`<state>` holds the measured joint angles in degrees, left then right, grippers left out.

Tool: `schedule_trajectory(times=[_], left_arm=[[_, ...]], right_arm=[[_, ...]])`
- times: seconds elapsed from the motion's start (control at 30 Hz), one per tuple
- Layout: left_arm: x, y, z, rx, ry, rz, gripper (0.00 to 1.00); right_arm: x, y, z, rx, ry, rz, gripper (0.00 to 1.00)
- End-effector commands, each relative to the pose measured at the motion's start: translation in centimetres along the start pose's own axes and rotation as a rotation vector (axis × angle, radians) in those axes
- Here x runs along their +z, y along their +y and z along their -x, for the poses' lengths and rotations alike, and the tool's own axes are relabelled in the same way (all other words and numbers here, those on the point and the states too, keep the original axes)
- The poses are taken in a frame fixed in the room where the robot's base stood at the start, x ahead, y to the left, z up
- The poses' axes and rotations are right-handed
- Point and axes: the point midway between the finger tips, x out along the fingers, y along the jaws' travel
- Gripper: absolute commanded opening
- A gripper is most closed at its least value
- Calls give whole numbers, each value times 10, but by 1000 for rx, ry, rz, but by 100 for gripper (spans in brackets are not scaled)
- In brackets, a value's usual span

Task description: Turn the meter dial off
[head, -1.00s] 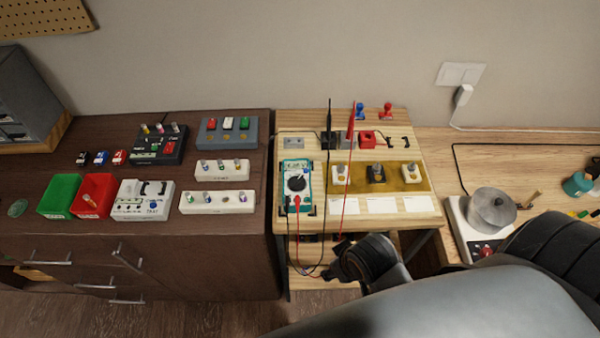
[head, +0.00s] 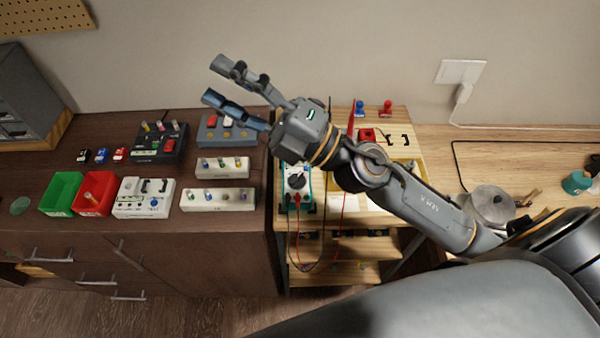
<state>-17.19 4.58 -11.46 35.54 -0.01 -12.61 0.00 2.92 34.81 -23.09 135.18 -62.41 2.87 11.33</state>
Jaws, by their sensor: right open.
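The teal multimeter (head: 305,204) with a white face lies on the light wooden stand, and its round black dial (head: 296,181) shows just below my right gripper's base. The meter's upper part and display are hidden behind that gripper. Red and black leads run from its lower end. My right gripper (head: 213,81) is open and empty, held up above and to the left of the meter, its fingers pointing to the upper left over the dark cabinet's back. It is apart from the dial. My left gripper is not in view.
The dark cabinet holds a green bin (head: 61,194), a red bin (head: 93,195), white pedal boxes (head: 217,200) and dark pedal boxes. My right arm crosses over the wooden stand (head: 345,219). A pot (head: 489,207) stands at right.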

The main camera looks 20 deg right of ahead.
Motion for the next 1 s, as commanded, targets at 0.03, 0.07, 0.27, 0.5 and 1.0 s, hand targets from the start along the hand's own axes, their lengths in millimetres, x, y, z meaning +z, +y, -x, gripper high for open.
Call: schedule_trajectory(times=[0.03,0.07,0.27,0.5,1.0], left_arm=[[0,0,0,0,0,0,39],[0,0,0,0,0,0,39],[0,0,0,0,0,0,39],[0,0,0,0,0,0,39],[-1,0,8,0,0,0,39]], right_arm=[[-22,-6,-3,-46,142,109,52],[-35,-13,-2,-79,225,169,52],[-64,-88,43,-430,699,566,52],[29,-148,139,-1050,990,934,52],[108,-158,197,-1457,1018,1057,52]])
